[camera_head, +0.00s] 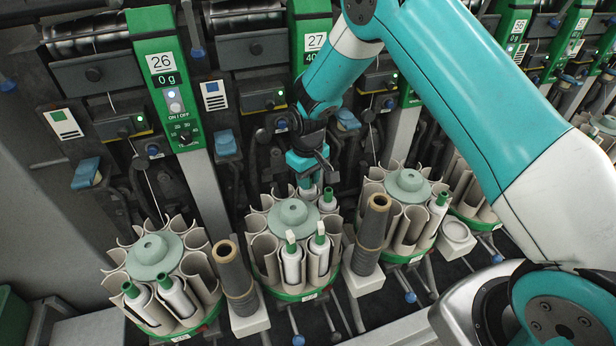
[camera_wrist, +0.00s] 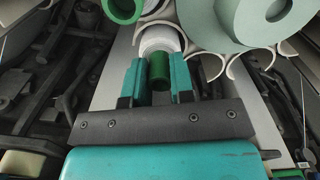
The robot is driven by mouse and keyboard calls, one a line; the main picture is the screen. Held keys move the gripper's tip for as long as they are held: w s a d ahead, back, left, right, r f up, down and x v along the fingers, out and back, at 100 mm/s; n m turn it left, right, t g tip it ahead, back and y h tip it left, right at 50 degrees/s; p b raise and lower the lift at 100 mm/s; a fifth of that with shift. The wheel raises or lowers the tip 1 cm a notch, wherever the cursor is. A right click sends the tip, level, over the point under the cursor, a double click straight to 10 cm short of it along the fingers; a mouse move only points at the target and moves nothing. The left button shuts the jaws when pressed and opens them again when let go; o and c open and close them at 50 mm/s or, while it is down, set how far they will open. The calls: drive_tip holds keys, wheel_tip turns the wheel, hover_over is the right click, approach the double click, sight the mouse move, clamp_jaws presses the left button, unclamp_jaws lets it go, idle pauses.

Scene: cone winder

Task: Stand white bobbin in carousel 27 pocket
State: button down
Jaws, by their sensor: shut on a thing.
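Carousel 27 (camera_head: 293,213) stands in the middle of the head view, below the 27 label (camera_head: 315,41). It has a pale green hub and a ring of beige pockets. My gripper (camera_head: 306,182) points down at its back rim. In the wrist view the teal fingers (camera_wrist: 157,82) are shut on the green end (camera_wrist: 158,68) of the white bobbin (camera_wrist: 158,40). The bobbin lies close to the pocket rims (camera_wrist: 205,62); how deep it sits is hidden. Other bobbins with green ends stand in this carousel, two at the front (camera_head: 291,260) and one beside my gripper (camera_head: 328,199).
Carousel 26 (camera_head: 153,255) is at left with two bobbins, and another carousel (camera_head: 408,187) is at right. Winder panels (camera_head: 168,80) rise close behind my gripper.

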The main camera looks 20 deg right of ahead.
drive_tip(key=shift+f, duration=0.15)
drive_tip(key=c, duration=0.9)
unclamp_jaws()
wheel_tip(320, 180, up, 18)
drive_tip(key=b, duration=0.3)
drive_tip(key=shift+f, duration=0.25)
